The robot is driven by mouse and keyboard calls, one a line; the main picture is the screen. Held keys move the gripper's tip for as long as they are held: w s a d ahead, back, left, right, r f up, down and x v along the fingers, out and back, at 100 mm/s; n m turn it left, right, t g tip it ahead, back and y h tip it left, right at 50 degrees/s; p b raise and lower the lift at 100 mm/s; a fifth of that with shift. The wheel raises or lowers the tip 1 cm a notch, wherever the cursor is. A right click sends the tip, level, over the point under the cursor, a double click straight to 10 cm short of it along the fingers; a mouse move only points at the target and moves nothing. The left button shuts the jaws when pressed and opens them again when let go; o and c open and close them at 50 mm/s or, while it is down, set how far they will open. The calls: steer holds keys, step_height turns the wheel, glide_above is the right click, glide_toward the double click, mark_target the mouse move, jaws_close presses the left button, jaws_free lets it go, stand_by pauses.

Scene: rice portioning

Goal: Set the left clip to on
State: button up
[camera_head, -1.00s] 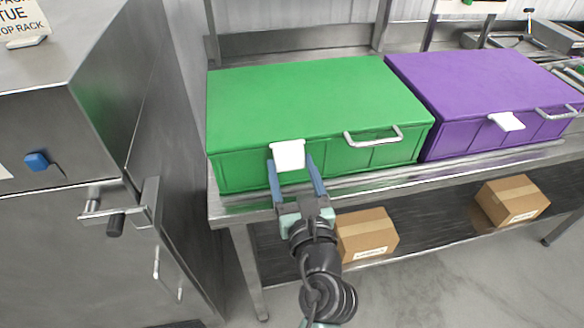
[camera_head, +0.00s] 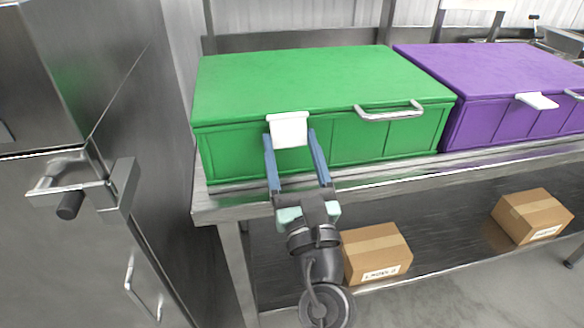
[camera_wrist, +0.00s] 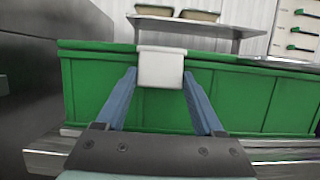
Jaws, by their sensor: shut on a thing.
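The left clip (camera_head: 289,124) is a white flap at the front upper edge of the green box (camera_head: 300,85), left of that box's metal handle. It hangs down over the front face. My gripper (camera_head: 290,136) comes from below and in front, with one blue finger on each side of the clip, shut on it. In the wrist view the clip (camera_wrist: 161,66) sits between the two fingertips (camera_wrist: 160,76). The tips' exact contact with the clip's sides is hard to make out.
A purple box (camera_head: 490,75) with its own white clip (camera_head: 537,101), sticking outward, stands to the right. Both boxes rest on a steel table (camera_head: 400,180). Cardboard boxes (camera_head: 376,252) lie on the lower shelf. A steel cabinet with a protruding handle (camera_head: 70,190) stands at the left.

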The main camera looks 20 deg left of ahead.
steer(key=shift+w+f+t+b, duration=0.1)
steer(key=shift+f+t+b, duration=0.2)
steer(key=shift+b, duration=0.5)
steer(key=shift+r, duration=0.2)
steer(key=o, duration=1.4)
steer(key=b+v, duration=0.1)
steer(key=v, duration=0.5)
steer(key=b+v, duration=0.2)
steer(key=v, duration=0.5)
steer(key=shift+w+f, duration=0.15)
steer(key=shift+f, duration=0.05)
